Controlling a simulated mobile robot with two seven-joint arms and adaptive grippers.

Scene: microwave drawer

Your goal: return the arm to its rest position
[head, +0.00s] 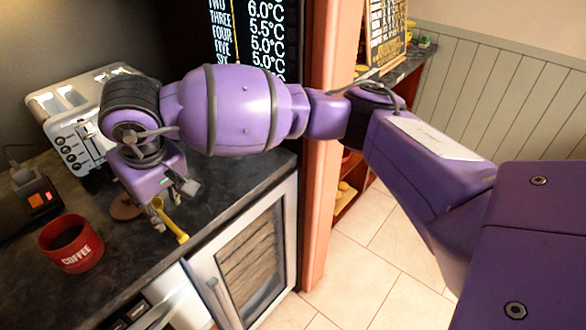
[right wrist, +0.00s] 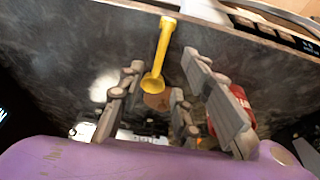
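My right gripper (head: 174,206) is over the dark counter, at the end of my purple arm that comes in from the right. In the right wrist view its grey fingers (right wrist: 163,75) are spread apart. A yellow scoop (head: 171,222) is just by the fingers, its handle pointing toward the counter's front edge. In the right wrist view the scoop (right wrist: 160,58) shows in the gap between the fingers, and no finger visibly closes on it. I cannot tell whether any finger touches it. My left gripper is not in view.
A red coffee mug (head: 71,245) stands on the counter (head: 60,301) to the left. A brown disc (head: 124,207) lies near the gripper. A white toaster (head: 78,128) stands behind. An orange post (head: 331,140) rises right of the counter, close to my arm. Open tiled floor (head: 350,280) lies beyond.

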